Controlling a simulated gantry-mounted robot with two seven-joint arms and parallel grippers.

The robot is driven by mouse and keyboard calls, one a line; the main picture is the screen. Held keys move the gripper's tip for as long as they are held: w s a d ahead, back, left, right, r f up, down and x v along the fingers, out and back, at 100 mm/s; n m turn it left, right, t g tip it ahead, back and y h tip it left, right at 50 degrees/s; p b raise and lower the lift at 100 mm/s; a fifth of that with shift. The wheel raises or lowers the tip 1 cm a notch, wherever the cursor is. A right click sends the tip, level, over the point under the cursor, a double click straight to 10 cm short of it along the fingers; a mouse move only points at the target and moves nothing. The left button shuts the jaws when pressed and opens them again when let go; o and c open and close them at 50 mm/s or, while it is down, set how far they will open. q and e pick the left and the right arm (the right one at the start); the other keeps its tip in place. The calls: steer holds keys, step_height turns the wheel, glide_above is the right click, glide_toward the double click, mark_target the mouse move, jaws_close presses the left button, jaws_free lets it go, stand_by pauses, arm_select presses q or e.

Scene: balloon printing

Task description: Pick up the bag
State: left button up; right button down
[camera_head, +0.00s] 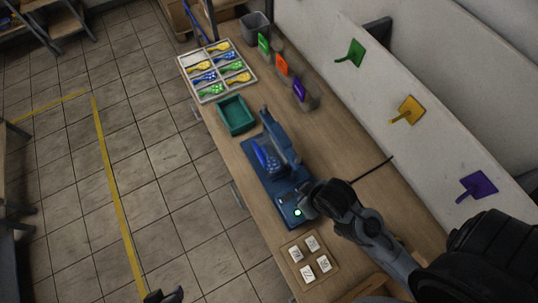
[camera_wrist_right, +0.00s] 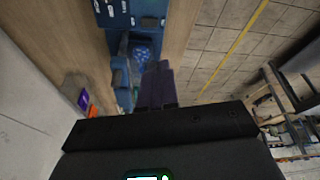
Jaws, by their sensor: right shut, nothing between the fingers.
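My right gripper (camera_head: 304,209) is shut and empty, by the machine's near end beside a small green light (camera_head: 297,212). I cannot tell whether it touches the machine. A dark tip of my left gripper (camera_head: 165,296) shows at the bottom edge; its jaw state is unclear.
A green empty bin (camera_head: 236,115) stands between tray and machine. A board with several white cards (camera_head: 310,258) lies at the near end. A grey bin (camera_head: 255,25) stands at the far end. A cable crosses the bench.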

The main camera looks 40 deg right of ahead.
steer(key=c, duration=1.8)
jaws_free()
steer(key=o, duration=0.7)
